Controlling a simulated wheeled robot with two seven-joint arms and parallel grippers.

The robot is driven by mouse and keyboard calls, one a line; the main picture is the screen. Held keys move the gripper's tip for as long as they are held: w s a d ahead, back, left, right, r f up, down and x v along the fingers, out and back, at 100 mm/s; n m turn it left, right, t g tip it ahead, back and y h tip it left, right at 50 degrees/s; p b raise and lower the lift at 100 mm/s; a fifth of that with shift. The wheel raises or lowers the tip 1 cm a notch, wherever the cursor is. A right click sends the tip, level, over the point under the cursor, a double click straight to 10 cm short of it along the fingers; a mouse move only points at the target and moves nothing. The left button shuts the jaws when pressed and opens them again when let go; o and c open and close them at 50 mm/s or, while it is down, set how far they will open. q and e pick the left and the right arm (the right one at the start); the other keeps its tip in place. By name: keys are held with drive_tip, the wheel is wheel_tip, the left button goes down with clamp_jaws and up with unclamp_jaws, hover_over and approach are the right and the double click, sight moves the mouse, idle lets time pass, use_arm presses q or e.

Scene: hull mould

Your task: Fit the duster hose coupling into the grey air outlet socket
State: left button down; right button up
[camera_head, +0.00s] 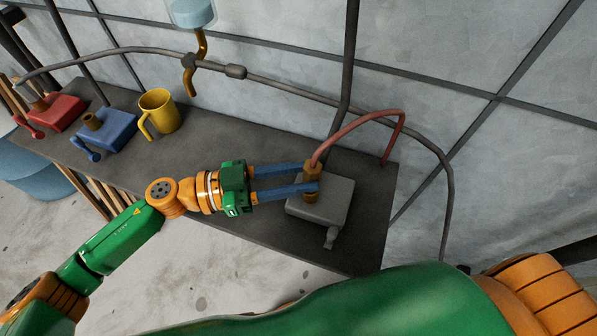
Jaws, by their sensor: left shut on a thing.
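The duster hose coupling (311,187) is a brass-coloured upright piece with a red hose (358,122) leaving its top and arching to the right. My left gripper (312,178) is shut on the coupling, its two blue fingers on either side of it. The coupling is over the left part of the grey air outlet block (335,200), which has a small lever at its front. The socket opening is hidden behind the coupling and fingers, so I cannot tell whether the coupling is inside it or just above. My right gripper is not in view.
A blue outlet block (108,131), a red one (55,112) and a yellow mug (158,110) stand on the left of the dark bench (230,145). A grey pipe (300,98) runs along the wall behind. My green and orange right arm fills the lower right.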

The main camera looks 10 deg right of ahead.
use_arm(q)
drive_tip(key=shift+f+b, duration=0.45)
drive_tip(key=shift+f, duration=0.35)
drive_tip(key=shift+r, duration=0.1)
drive_tip(key=shift+r+p, duration=1.3)
drive_tip(key=shift+p, duration=0.2)
drive_tip(key=shift+f, duration=0.1)
drive_tip(key=shift+p, duration=0.3)
